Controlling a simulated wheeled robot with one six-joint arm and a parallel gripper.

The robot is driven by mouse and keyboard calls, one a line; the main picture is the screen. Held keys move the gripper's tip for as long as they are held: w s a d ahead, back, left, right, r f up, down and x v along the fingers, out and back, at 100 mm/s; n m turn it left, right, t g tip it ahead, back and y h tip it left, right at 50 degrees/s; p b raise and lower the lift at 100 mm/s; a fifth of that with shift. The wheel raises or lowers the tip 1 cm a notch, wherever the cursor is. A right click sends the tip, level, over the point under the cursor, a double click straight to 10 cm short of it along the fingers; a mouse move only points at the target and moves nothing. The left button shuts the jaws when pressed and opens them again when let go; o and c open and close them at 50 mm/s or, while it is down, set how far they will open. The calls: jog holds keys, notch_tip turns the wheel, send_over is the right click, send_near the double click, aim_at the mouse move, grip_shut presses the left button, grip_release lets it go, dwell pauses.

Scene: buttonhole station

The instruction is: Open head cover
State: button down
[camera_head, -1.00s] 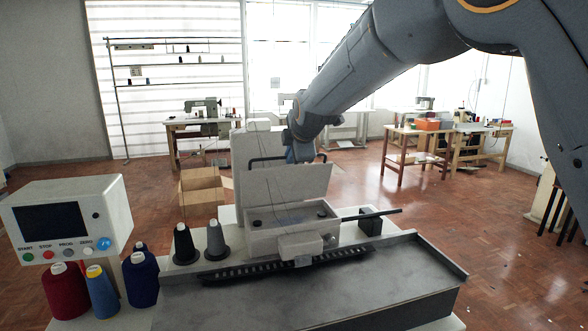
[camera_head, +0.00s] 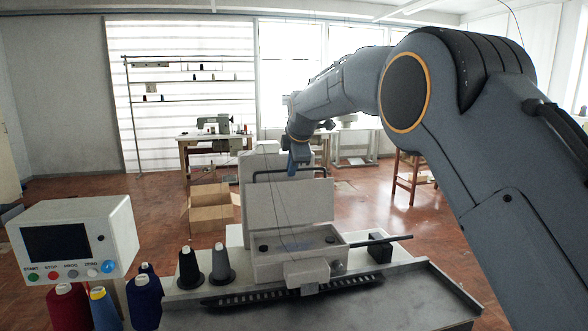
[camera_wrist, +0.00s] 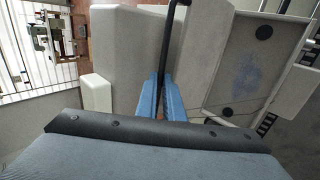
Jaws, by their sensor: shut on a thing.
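The head cover (camera_head: 290,203) is a light grey panel. It stands raised, close to upright, at the back of the open machine head (camera_head: 285,262). A black bar handle (camera_head: 262,172) runs along its top. My gripper (camera_head: 298,160) is at the right part of this handle. In the wrist view, the blue fingers of my gripper (camera_wrist: 160,98) are closed around the black handle (camera_wrist: 170,45). The cover (camera_wrist: 205,45) is beside them, and the open head with a dark round spot (camera_wrist: 264,32) is to the right.
A control box with a dark screen (camera_head: 52,245) stands at left, above red and blue thread cones (camera_head: 145,300). Two dark cones (camera_head: 189,268) stand left of the head. A dark rod (camera_head: 380,240) sticks out at right.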

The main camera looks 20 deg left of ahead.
jog(key=shift+w+a+r, duration=0.1)
jog(key=shift+w+r, duration=0.1)
jog(key=shift+r, duration=0.35)
jog(key=c, duration=2.2)
grip_release()
jog(key=shift+f, duration=0.1)
jog(key=shift+s+f, duration=0.15)
jog(key=shift+b+v, duration=1.45)
jog(key=shift+v, duration=2.45)
